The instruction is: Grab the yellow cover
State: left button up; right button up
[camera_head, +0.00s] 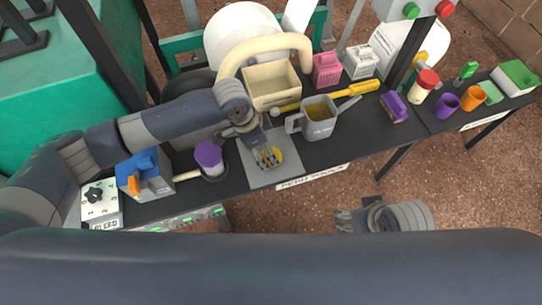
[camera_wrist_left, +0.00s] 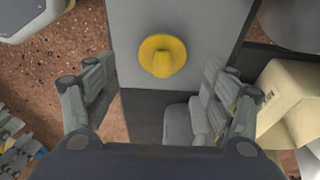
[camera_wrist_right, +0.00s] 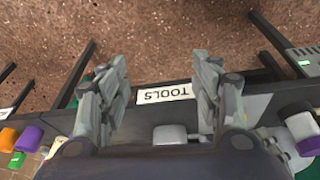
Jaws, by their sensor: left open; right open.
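The yellow cover (camera_head: 276,155) is a small round disc with a raised grip across its middle. It lies on a grey plate (camera_head: 247,164) on the dark table. In the left wrist view the cover (camera_wrist_left: 162,56) shows whole, ahead of and between my open fingers. My left gripper (camera_head: 266,157) is open and empty, above the plate and partly in front of the cover in the head view. It also shows in the left wrist view (camera_wrist_left: 160,100). My right gripper (camera_head: 345,220) is open and empty, off the table's front edge over the ground; the right wrist view shows its fingers apart (camera_wrist_right: 160,95).
A grey jug (camera_head: 319,121) stands right of the plate and a cream bin (camera_head: 271,84) behind it. A yellow-handled tool (camera_head: 335,95) lies behind the jug.

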pick_arm(q)
jog(key=shift+f, duration=0.25)
jog(key=shift+d+f+b, duration=0.2)
jog(key=shift+f+b, duration=0.1)
jog(key=shift+f, duration=0.05)
jog(key=shift+w+d+f+b, duration=0.2)
jog(key=shift+d+f+b, duration=0.15)
jog(key=shift+f, duration=0.3)
jog(key=shift+w+d+f+b, duration=0.2)
jog(key=shift+f+b, duration=0.15)
jog(key=shift+f, duration=0.25)
jog(key=shift+x, duration=0.75)
jog(key=c, duration=1)
pick_arm(e)
jog(key=shift+w+a+f+t, duration=0.15)
jog(key=shift+w+f+t, duration=0.15)
jog(key=shift+w, duration=0.3)
jog(key=shift+w+a+f+t, duration=0.15)
jog(key=shift+w+f+t, duration=0.15)
jog(key=shift+w, duration=0.25)
